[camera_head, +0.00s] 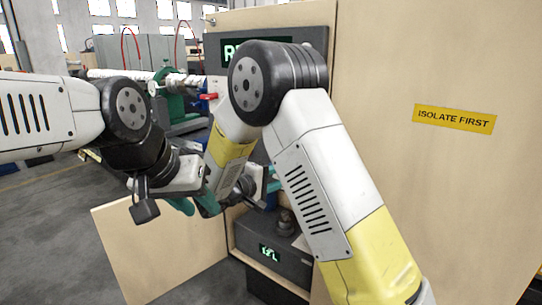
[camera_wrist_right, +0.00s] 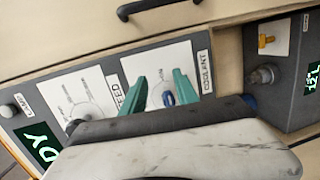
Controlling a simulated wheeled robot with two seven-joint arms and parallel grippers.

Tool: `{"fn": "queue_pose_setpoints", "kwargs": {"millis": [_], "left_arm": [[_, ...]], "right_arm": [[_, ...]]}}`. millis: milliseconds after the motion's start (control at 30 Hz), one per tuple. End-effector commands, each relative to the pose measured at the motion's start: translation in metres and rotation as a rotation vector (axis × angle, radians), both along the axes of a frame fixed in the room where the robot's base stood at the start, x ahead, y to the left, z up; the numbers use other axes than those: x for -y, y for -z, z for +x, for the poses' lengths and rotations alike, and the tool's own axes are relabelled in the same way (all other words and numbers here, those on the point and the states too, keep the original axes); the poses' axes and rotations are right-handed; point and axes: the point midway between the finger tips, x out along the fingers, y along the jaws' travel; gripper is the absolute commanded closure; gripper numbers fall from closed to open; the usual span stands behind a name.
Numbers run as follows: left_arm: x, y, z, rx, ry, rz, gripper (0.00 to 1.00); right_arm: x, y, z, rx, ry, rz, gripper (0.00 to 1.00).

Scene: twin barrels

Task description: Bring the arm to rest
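My left gripper (camera_head: 195,206) is at the end of the arm from the left, its green fingers apart, in front of the cabinet's lower left. Part of it is hidden by my right arm. My right arm rises from the lower right, bends at a black elbow, and comes down over the panel. In the right wrist view my right gripper (camera_wrist_right: 160,92) has its two green fingers apart over the panel.
A tan cabinet (camera_head: 440,190) with a yellow ISOLATE FIRST label (camera_head: 454,119) fills the right. A tan door panel (camera_head: 160,245) stands at lower left. A dark box (camera_head: 272,262) with a green display sits low in the cabinet. Grey floor (camera_head: 45,225) is clear at left.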

Motion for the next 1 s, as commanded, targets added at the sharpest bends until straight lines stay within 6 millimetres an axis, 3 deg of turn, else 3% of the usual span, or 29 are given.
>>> {"fn": "queue_pose_setpoints", "kwargs": {"millis": [33,100,200,300,400,533,700,833,1000], "left_arm": [[0.0,0.0,0.0,0.0,0.0,0.0,0.64],[0.0,0.0,0.0,0.0,0.0,0.0,0.64],[0.0,0.0,0.0,0.0,0.0,0.0,0.64],[0.0,0.0,0.0,0.0,0.0,0.0,0.64],[0.0,0.0,0.0,0.0,0.0,0.0,0.64],[0.0,0.0,0.0,0.0,0.0,0.0,0.64],[0.0,0.0,0.0,0.0,0.0,0.0,0.64],[0.0,0.0,0.0,0.0,0.0,0.0,0.64],[0.0,0.0,0.0,0.0,0.0,0.0,0.64]], "right_arm": [[0.03,-0.01,-0.009,-0.04,0.072,0.052,0.64],[0.068,-0.017,-0.029,-0.119,0.167,0.136,0.64],[0.112,-0.021,-0.064,-0.23,0.281,0.276,0.64],[0.142,-0.023,-0.102,-0.324,0.36,0.436,0.64],[0.16,-0.024,-0.141,-0.395,0.411,0.61,0.64],[0.168,-0.029,-0.187,-0.448,0.431,0.85,0.64],[0.159,-0.041,-0.234,-0.437,0.384,1.163,0.64],[0.145,-0.057,-0.258,-0.372,0.308,1.369,0.64],[0.132,-0.076,-0.274,-0.272,0.209,1.536,0.64]]}}
